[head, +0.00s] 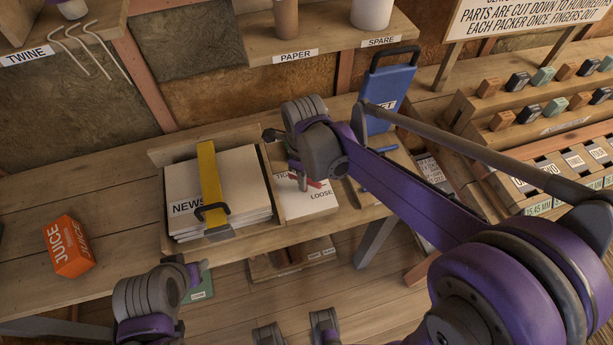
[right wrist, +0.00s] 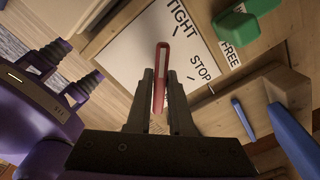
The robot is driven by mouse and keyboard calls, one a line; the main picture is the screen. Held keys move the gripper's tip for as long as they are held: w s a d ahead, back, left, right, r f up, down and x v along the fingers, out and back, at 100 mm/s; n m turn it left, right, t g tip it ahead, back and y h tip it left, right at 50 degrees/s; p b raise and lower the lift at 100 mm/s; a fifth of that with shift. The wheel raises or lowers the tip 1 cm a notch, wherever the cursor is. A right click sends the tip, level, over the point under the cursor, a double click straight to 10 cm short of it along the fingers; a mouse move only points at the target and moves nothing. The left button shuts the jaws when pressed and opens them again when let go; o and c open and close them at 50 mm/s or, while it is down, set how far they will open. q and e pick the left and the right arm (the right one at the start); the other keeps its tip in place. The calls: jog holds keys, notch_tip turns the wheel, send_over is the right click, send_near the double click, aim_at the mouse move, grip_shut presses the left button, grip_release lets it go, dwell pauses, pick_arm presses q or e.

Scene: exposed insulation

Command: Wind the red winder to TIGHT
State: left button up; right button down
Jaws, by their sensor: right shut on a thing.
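The red winder (head: 314,184) shows as small red parts over a white plate (head: 312,203), mostly hidden behind my right gripper (head: 302,176). The plate carries the words TIGHT, at its left, and LOOSE, at its right. In the right wrist view the red winder (right wrist: 158,92) is a narrow upright loop between the two dark fingers of my right gripper (right wrist: 161,84), which is shut on it. TIGHT and STOP are printed on the plate (right wrist: 130,45) in that view. My left gripper (head: 196,274) is low in the head view, away from the plate; its fingers are unclear.
A tray with newspapers (head: 240,172) under a yellow strap (head: 209,175) stands left of the plate. An orange juice carton (head: 69,246) is on the bench at the left. A blue panel (head: 386,92) stands behind my right arm. The bench between carton and tray is clear.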

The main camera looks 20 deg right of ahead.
jog(key=shift+m, duration=0.8)
jog(key=shift+m, duration=0.8)
jog(key=c, duration=0.8)
grip_release()
notch_tip(320, 180, up, 11)
jog(key=p, duration=0.1)
jog(key=shift+f, duration=0.1)
